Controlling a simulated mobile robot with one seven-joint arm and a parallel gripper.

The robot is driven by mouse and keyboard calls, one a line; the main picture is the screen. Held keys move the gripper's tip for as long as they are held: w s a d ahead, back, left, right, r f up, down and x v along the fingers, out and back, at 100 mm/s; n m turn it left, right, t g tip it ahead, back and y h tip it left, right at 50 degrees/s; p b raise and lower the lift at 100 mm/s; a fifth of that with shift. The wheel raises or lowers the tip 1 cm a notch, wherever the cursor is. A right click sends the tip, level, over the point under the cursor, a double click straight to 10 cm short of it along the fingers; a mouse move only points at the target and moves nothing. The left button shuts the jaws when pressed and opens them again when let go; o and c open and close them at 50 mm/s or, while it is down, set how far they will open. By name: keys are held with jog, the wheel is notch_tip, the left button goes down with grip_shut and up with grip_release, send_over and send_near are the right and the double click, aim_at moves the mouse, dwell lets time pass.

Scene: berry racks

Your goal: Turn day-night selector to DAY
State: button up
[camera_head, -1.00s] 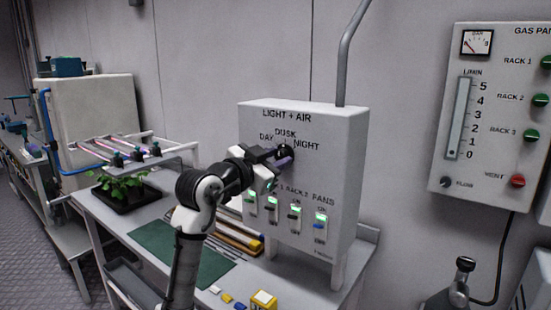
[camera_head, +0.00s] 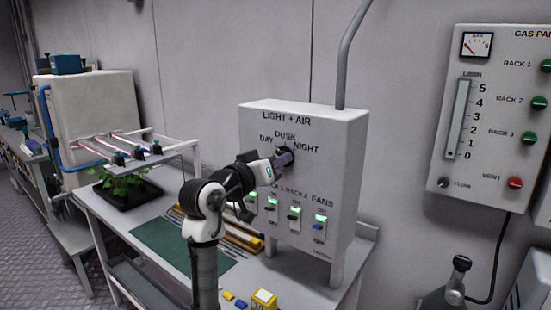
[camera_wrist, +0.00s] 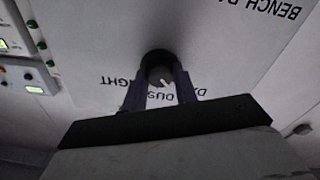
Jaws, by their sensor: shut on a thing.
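The day-night selector is a round black knob (camera_head: 286,157) on the front of the white LIGHT + AIR panel (camera_head: 340,135). DAY is printed to its left, DUSK above it and NIGHT to its right. My gripper (camera_head: 281,160) is at the knob. In the wrist view, where the lettering is upside down, its two dark fingers (camera_wrist: 160,90) are closed on either side of the knob (camera_wrist: 160,68). A small white mark shows on the knob's lower part, roughly on the DUSK side. The fingers partly cover the lettering, and the exact setting is hard to read.
Several fan and rack switches (camera_head: 294,214) with green lights sit just below the knob. The bench holds a green mat (camera_head: 175,245), a plant tray (camera_head: 125,190) and small yellow and blue blocks (camera_head: 263,299). A gas panel (camera_head: 490,110) hangs at the right.

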jog(key=shift+n, duration=0.4)
jog(key=o, duration=1)
jog(key=shift+c, duration=0.2)
jog(key=b+v, duration=0.4)
jog(key=v, duration=0.9)
jog(key=shift+s, duration=0.35)
jog(key=shift+a, duration=0.1)
